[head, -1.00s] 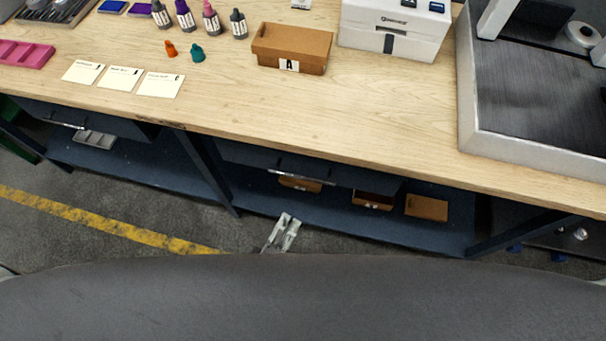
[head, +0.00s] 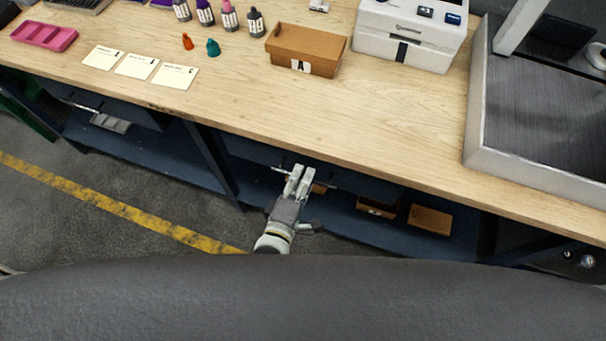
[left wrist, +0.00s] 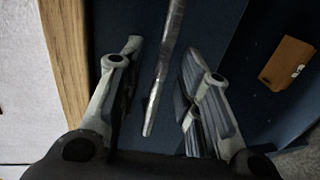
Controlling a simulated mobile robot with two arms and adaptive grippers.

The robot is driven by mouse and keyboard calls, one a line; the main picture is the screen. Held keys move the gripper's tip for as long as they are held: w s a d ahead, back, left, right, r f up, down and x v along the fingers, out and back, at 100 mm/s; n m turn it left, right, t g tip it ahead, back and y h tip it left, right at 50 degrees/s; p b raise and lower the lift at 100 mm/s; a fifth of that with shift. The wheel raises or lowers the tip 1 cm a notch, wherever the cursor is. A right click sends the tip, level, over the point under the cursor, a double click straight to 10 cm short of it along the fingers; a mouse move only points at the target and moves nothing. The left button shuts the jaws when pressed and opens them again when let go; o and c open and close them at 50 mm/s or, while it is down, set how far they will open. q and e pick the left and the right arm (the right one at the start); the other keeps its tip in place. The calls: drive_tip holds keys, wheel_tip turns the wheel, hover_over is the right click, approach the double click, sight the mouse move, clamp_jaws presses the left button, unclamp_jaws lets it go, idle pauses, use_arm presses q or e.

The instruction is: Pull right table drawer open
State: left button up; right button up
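The right table drawer (head: 355,187) is a dark blue front under the tabletop's edge in the head view, and it looks closed. Its handle (head: 325,184) is a thin metallic bar, partly hidden by my left gripper (head: 299,180). In the left wrist view the handle (left wrist: 164,75) runs between the two fingers of my left gripper (left wrist: 160,65), which are open. A gap shows on each side of the bar in that view; I cannot tell whether it is fully at fingertip depth. My right gripper is not in view.
The wooden tabletop (head: 230,105) overhangs the drawer. Brown boxes (head: 430,219) sit on the lower shelf (head: 345,218). The left drawer's handle (head: 80,105) is at far left. Grey floor (head: 110,225) with a yellow line (head: 130,213) lies in front.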

use_arm(q)
drive_tip(key=shift+w+d+f, duration=0.1)
drive_tip(key=shift+w+d, duration=0.1)
drive_tip(key=shift+w, duration=0.35)
clamp_jaws()
